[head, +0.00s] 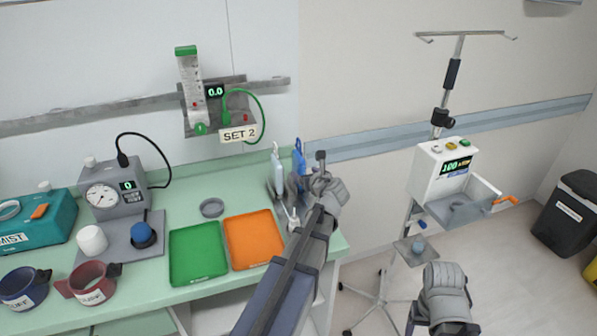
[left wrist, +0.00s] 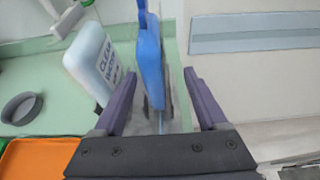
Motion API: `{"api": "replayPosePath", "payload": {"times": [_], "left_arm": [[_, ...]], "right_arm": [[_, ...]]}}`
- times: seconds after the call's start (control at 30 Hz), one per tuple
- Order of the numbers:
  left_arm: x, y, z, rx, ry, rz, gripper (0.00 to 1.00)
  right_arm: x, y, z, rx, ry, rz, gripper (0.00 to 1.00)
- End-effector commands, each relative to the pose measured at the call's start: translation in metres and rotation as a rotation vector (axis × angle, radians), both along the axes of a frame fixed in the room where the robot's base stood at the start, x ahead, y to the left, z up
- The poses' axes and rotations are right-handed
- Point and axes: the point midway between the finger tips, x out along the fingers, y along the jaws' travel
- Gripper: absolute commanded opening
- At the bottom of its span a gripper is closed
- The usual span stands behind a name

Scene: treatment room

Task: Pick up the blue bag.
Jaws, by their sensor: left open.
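The blue bag (head: 299,158) hangs upright near the right end of the green counter, beside a clear bag (head: 277,162). In the left wrist view the blue bag (left wrist: 151,62) is seen nearly edge-on, with its lower part between the spread fingers of my left gripper (left wrist: 160,75). I see a gap on either side, so the jaws are open and not closed on it. In the head view my left gripper (head: 306,172) is at the bag's right and partly hides it. My right gripper (head: 445,290) is at the lower right; its jaws cannot be made out.
The clear bag (left wrist: 90,57) stands close left of the blue one. A green tray (head: 198,254) and an orange tray (head: 253,240) lie on the counter to the left. A pump on a wheeled stand (head: 445,168) is to the right, with a dark bin (head: 568,215) beyond.

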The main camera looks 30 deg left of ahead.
Motion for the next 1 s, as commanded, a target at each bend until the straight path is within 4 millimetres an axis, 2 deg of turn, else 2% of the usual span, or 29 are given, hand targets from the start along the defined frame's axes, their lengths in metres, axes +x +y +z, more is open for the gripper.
{"api": "replayPosePath", "payload": {"times": [0.17, 0.4, 0.67, 1.0], "left_arm": [[0.005, 0.011, -0.01, 0.0, -0.001, 0.004, 0.75], [0.022, 0.037, -0.025, -0.001, -0.001, 0.003, 0.75], [0.023, 0.039, -0.024, -0.001, -0.001, 0.0, 0.75], [0.023, 0.039, -0.024, -0.001, -0.001, 0.0, 0.38]], "right_arm": [[0.0, 0.0, -0.01, 0.0, 0.0, 0.0, 0.7], [0.0, 0.0, -0.025, 0.0, 0.0, 0.0, 0.7], [0.0, 0.0, -0.024, 0.0, 0.0, 0.0, 0.7], [0.0, 0.0, -0.024, 0.0, 0.0, 0.0, 0.7]]}}
